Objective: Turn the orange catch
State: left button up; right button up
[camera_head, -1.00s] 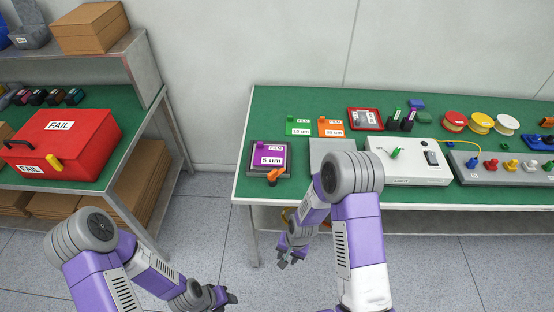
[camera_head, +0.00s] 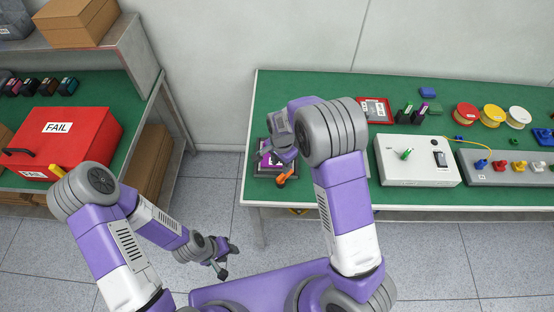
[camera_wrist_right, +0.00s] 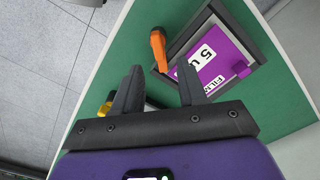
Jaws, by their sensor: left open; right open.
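The orange catch (camera_head: 284,178) sits at the front edge of a dark frame on the left end of the green bench. In the right wrist view the catch (camera_wrist_right: 158,50) stands beside the frame (camera_wrist_right: 250,40), which holds a purple film plate (camera_wrist_right: 210,70) with a "5 u" label. My right gripper (camera_wrist_right: 160,80) is open and empty, its fingertips a short way from the catch. In the head view my right arm covers part of the frame and plate. My left gripper (camera_head: 226,264) is open and empty, low over the floor between the benches.
A white box with a green lever (camera_head: 408,154) stands on the bench to the right of my right arm. Several spools (camera_head: 492,118) and a grey strip of coloured knobs (camera_head: 520,168) lie further right. A red FAIL case (camera_head: 90,140) rests on the left shelf.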

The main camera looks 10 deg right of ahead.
aim_at(281, 176)
jog(key=shift+w+f, duration=0.1)
jog(key=shift+f, duration=0.35)
jog(key=f, duration=0.6)
jog(key=shift+s+f, duration=0.25)
jog(key=shift+s, duration=0.05)
jog(key=shift+c, duration=0.4)
grip_shut()
